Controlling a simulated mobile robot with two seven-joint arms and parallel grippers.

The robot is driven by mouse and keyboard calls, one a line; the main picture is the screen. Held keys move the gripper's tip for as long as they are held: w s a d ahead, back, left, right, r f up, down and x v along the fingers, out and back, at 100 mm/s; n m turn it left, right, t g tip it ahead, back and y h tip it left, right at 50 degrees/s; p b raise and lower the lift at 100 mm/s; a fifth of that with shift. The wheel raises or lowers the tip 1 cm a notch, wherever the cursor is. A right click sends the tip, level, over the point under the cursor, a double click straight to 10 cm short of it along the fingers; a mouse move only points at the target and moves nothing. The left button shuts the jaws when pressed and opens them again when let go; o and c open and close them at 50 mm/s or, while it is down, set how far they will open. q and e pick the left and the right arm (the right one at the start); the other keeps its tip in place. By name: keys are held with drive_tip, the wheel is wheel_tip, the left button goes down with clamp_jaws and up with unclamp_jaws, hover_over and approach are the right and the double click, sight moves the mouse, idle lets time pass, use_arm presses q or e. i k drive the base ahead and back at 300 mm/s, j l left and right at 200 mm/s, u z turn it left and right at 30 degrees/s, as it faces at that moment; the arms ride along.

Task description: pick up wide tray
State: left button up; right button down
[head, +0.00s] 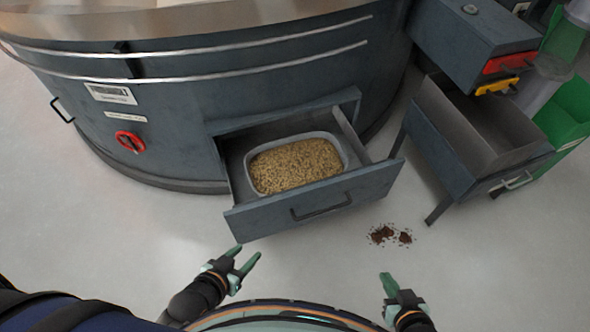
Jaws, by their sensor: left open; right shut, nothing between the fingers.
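The wide tray (347,152) is a light grey, rounded rectangular tub filled with tan, grain-like pellets (296,165). It sits inside an open drawer (318,199) that is pulled out of the round grey machine. My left gripper (247,255) is open and empty, in front of the drawer's left front corner and apart from it. My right gripper (385,277) is shut and empty, to the right and lower in the picture, below the drawer front. Neither gripper touches the tray.
The drawer front has a dark handle (321,206). Dark brown crumbs (390,235) lie on the pale floor right of the drawer. A grey metal bin (478,130) on legs stands at the right, near a green container (568,115). The round machine (180,135) has a red knob (130,141).

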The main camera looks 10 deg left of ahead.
sight(274, 167)
drive_tip(key=i+l, duration=1.2)
drive_tip(key=l, duration=0.2)
